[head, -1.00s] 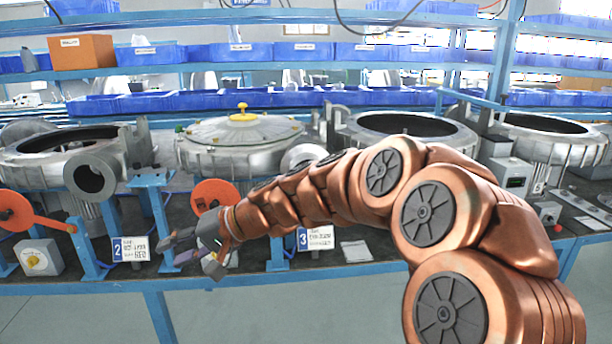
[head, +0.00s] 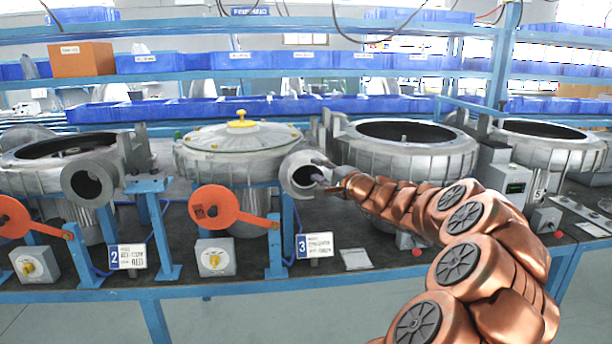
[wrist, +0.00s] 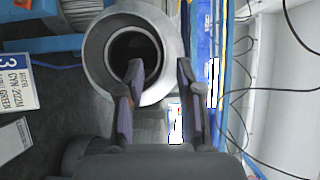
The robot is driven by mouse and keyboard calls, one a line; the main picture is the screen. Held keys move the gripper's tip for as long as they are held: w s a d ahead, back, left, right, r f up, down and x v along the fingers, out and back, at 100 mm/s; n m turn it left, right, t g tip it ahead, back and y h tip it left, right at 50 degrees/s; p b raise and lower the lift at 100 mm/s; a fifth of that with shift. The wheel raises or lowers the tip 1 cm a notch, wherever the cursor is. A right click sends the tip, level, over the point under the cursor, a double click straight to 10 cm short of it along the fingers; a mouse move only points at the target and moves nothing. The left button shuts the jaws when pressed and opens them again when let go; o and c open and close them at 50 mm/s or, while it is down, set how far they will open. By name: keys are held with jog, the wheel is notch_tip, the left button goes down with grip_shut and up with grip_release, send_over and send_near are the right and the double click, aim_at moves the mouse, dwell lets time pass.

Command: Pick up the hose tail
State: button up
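I cannot make out a hose tail in either view. My gripper (head: 322,172) is in front of the round grey outlet (head: 303,174) of the blower housing with the yellow-knobbed lid (head: 240,140). In the wrist view my gripper (wrist: 159,66) has its two dark purple-grey fingers apart, with nothing between them. The left finger overlaps the dark bore of the outlet (wrist: 98,50); the right finger lies over its rim side. I cannot tell whether either finger touches the outlet.
Number plate 3 (head: 315,245) stands below the outlet. Open housings (head: 405,150) stand to the right. Thin black cables (wrist: 289,30) show at the wrist view's right.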

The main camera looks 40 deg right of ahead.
aim_at(308, 164)
jog(key=shift+w+d+r+p, duration=0.15)
jog(key=shift+w+p, duration=0.3)
jog(key=shift+w, duration=0.75)
jog(key=shift+w+d+r+p, duration=0.1)
jog(key=shift+w+p, duration=0.35)
jog(key=shift+w, duration=0.75)
jog(key=shift+c, duration=0.2)
grip_shut()
